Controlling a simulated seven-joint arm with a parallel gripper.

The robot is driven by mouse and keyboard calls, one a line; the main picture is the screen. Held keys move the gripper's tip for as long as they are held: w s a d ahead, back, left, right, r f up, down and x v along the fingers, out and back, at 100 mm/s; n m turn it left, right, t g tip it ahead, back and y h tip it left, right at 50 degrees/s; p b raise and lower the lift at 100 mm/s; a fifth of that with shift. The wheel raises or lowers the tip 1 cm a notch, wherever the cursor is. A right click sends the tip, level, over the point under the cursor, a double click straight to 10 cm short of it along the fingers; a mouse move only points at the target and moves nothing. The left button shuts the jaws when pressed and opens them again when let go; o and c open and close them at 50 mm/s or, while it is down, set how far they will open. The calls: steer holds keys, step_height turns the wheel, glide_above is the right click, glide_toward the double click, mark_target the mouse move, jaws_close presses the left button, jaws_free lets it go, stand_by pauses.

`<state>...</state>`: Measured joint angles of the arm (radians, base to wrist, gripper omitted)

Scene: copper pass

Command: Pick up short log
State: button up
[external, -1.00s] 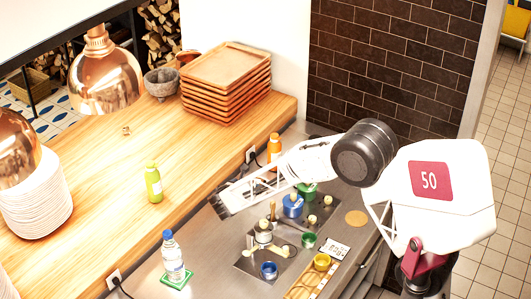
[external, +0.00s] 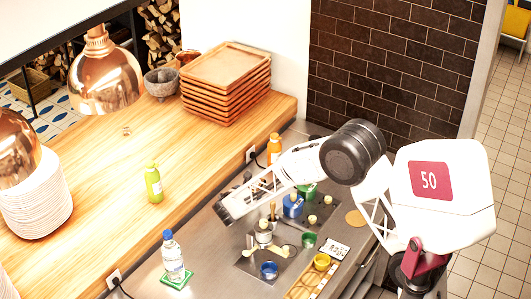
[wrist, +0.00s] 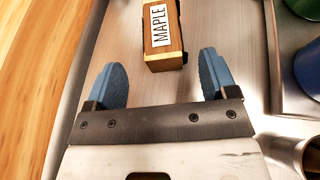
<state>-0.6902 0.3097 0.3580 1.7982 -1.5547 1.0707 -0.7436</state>
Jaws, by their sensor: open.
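A short wooden block (wrist: 165,57) labelled MAPLE lies on the steel counter in the wrist view. It is the only log-like piece there, and its far end is cut off by the top edge. My gripper (wrist: 161,75) is open, with blue fingers spread wide. The block's near end is just ahead of the gap between the fingertips, apart from both. In the external view my gripper (external: 226,206) is over the steel counter beside the wooden ledge. The block cannot be made out clearly there behind the gripper.
Blue (external: 292,206) and green pots, small cups and a dark tray (external: 253,264) crowd the counter right of and below my gripper. An orange bottle (external: 274,148) stands behind it. A water bottle (external: 173,256) stands front left. The raised wooden ledge (external: 110,215) runs along the left.

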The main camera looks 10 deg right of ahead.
steer(key=shift+w, duration=0.1)
steer(key=shift+x, duration=2.6)
steer(key=shift+d, duration=0.15)
steer(key=c, duration=1)
steer(key=shift+c, duration=0.2)
steer(key=shift+r, duration=5.05)
